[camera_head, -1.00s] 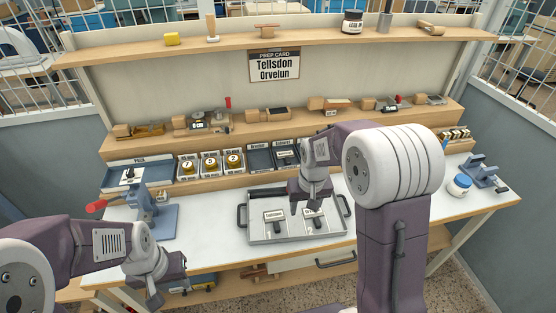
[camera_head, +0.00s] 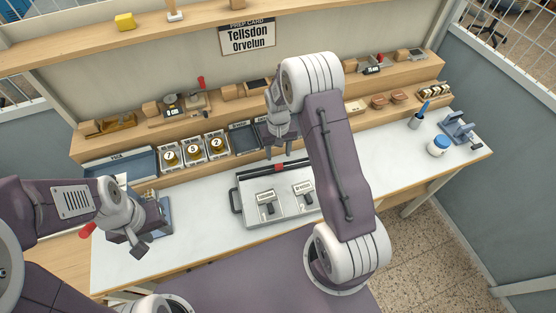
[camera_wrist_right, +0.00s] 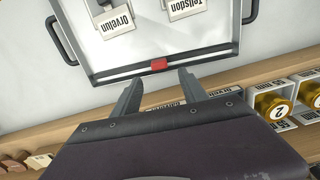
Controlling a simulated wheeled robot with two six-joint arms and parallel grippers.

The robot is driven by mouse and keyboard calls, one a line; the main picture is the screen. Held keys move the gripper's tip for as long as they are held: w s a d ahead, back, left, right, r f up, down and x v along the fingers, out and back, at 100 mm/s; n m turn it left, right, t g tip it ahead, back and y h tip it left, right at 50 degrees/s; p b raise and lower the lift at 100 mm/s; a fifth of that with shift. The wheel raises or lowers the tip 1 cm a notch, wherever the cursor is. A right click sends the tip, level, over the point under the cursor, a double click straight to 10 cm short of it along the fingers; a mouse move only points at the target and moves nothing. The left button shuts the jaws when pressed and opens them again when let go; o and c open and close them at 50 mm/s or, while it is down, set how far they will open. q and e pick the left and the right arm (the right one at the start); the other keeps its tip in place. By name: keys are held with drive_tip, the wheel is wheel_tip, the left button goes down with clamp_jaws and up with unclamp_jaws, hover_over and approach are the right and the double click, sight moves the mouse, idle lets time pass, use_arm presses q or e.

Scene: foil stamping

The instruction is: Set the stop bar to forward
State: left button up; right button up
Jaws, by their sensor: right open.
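A grey tray (camera_head: 244,207) with black side handles lies on the white bench top. The stop bar (camera_wrist_right: 110,75) runs along its far edge, with a red tab (camera_wrist_right: 158,64) near its middle. My right gripper (camera_head: 280,155) is open and empty at the tray's far edge. In the right wrist view its fingertips (camera_wrist_right: 159,77) lie to either side of the red tab, apart from it. My left gripper (camera_head: 136,242) is over the left of the bench; its fingers are unclear.
A press (camera_head: 168,222) is partly hidden behind my left arm. The bench between is clear.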

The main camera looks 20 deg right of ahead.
sight(279, 164)
wheel_tip(279, 164, down, 5)
drive_tip(key=shift+p, duration=0.5)
drive_tip(key=shift+s+f, duration=0.2)
drive_tip(key=shift+f, duration=0.4)
drive_tip(key=shift+w+f, duration=0.1)
drive_tip(key=shift+w, duration=0.05)
clamp_jaws()
idle(0.3)
